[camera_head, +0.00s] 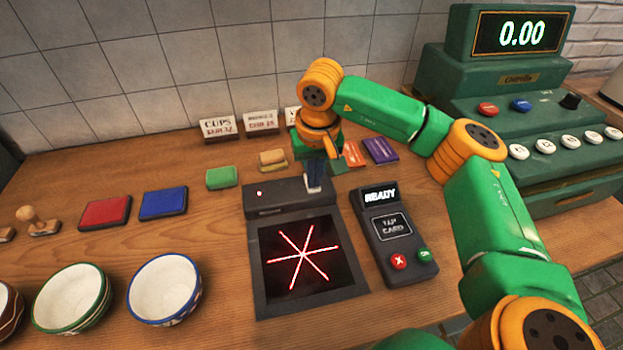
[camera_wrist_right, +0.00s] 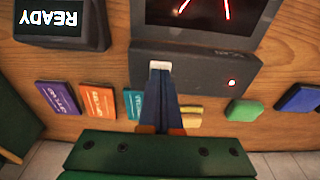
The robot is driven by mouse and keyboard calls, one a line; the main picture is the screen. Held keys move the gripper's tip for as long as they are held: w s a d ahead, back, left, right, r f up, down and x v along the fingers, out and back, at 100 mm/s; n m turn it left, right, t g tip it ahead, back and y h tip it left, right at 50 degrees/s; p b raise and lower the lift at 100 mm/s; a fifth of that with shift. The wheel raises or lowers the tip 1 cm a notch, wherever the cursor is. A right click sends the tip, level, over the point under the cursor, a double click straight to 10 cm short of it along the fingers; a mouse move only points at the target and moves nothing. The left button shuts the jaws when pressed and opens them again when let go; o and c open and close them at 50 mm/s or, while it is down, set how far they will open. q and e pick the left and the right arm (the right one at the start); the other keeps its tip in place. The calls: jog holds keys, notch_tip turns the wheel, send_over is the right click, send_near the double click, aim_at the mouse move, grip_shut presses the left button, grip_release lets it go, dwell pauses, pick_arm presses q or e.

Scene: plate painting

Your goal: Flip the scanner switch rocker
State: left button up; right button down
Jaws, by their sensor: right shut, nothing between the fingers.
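The scanner is a dark box with a raised back housing (camera_head: 275,197) and a flat black screen (camera_head: 290,265) showing crossed red lines. My right gripper (camera_head: 314,188) is shut and empty, pointing down at the right part of the housing top. In the right wrist view its fingertips (camera_wrist_right: 160,68) are together over the scanner housing (camera_wrist_right: 200,62). A small pale patch shows at the tips; the rocker itself is mostly hidden there, and I cannot tell contact or its position. A small indicator light (camera_wrist_right: 232,83) on the housing glows red. My left gripper is not in view.
A card reader (camera_head: 393,235) reading READY stands right of the scanner. A green register (camera_head: 510,110) is behind it. Ink pads (camera_head: 105,212) and bowls (camera_head: 165,288) are on the left.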

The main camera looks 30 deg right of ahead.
notch_tip(320, 180, up, 7)
jog(key=p, duration=0.6)
